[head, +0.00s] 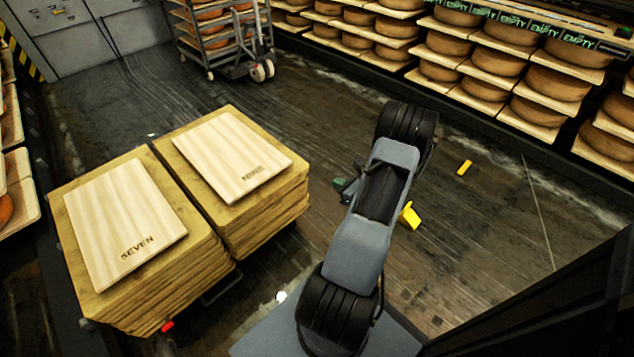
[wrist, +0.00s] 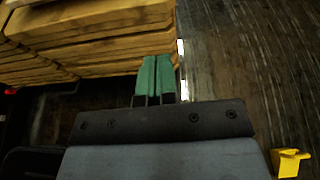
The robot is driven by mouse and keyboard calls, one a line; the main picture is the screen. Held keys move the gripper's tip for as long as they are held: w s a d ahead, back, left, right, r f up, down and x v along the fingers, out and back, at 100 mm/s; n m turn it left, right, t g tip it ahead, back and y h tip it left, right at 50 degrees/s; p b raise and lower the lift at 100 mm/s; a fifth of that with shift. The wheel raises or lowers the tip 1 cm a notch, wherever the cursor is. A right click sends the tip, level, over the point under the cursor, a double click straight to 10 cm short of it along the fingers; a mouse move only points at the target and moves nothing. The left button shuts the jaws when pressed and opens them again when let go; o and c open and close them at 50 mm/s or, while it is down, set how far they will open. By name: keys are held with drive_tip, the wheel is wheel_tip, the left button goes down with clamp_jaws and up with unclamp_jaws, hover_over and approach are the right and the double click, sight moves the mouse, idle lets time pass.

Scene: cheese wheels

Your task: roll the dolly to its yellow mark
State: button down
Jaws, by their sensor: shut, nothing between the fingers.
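The dolly is mostly hidden under two stacks of pale boards, one marked SEVEN (head: 125,222) and one marked NINE (head: 232,160). A thin metal loop (head: 222,288) shows low at its near right side. A small flat yellow mark (head: 464,167) lies on the floor to the right of my arm. My gripper (head: 341,184) is right of the NINE stack, partly hidden by my arm. In the wrist view its green fingers (wrist: 155,78) are together and empty, overlapping the edge of the stacked boards (wrist: 90,45). I cannot tell whether they touch.
A yellow bracket-like piece (head: 410,215) shows beside my arm. Shelves of cheese wheels (head: 492,62) line the back right. A wheeled rack (head: 215,40) stands at the back. Dark floor (head: 490,240) is open on the right.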

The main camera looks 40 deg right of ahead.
drive_tip(key=b, duration=0.4)
approach(309, 168)
drive_tip(key=shift+m+h, duration=0.3)
drive_tip(key=w+f, duration=0.2)
drive_tip(key=w, duration=0.2)
drive_tip(key=shift+w+a+f, duration=0.35)
drive_tip(key=shift+f, duration=0.05)
drive_tip(key=shift+w+r+b, duration=0.15)
drive_tip(key=shift+w+b, duration=0.2)
drive_tip(key=shift+w, duration=0.7)
drive_tip(key=shift+d, duration=0.15)
